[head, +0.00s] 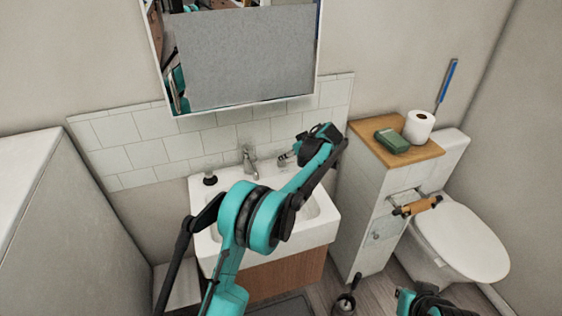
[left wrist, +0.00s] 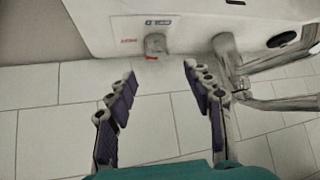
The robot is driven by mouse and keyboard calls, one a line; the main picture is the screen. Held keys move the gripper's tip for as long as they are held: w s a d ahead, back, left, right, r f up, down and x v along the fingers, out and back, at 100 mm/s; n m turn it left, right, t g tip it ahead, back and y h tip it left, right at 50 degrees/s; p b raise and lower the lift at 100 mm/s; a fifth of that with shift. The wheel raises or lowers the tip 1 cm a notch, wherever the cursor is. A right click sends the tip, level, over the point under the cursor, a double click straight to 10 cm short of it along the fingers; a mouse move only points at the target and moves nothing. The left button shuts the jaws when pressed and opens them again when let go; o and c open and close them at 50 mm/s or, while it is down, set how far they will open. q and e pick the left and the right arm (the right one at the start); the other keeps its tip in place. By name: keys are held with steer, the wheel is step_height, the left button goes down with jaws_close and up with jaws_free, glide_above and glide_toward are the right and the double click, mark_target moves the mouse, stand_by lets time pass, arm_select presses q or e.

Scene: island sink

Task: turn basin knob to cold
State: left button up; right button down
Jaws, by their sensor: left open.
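The basin knob (left wrist: 155,44) is a small grey fitting with a red mark, on the white basin (left wrist: 110,18) near a label reading COLD and HOT. My left gripper (left wrist: 160,76) is open in the left wrist view, its purple-padded fingers on either side just short of the knob, with nothing between them. In the head view my left gripper (head: 287,158) is above the back of the basin, right of the faucet (head: 249,160); I cannot make out the knob there. Part of my right arm shows at the lower right edge; its fingers cannot be made out.
The faucet (left wrist: 230,62) stands close beside the right finger in the left wrist view. A tiled wall (head: 150,145) backs the basin.

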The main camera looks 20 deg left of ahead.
arm_select(q)
steer(key=shift+w+a+f, duration=0.1)
steer(key=shift+w+f, duration=0.25)
steer(key=shift+f, duration=0.25)
steer(key=b+x, duration=0.3)
steer(key=x, duration=0.4)
steer(key=shift+a, duration=0.1)
steer(key=shift+c, duration=0.3)
steer(key=c, duration=1.1)
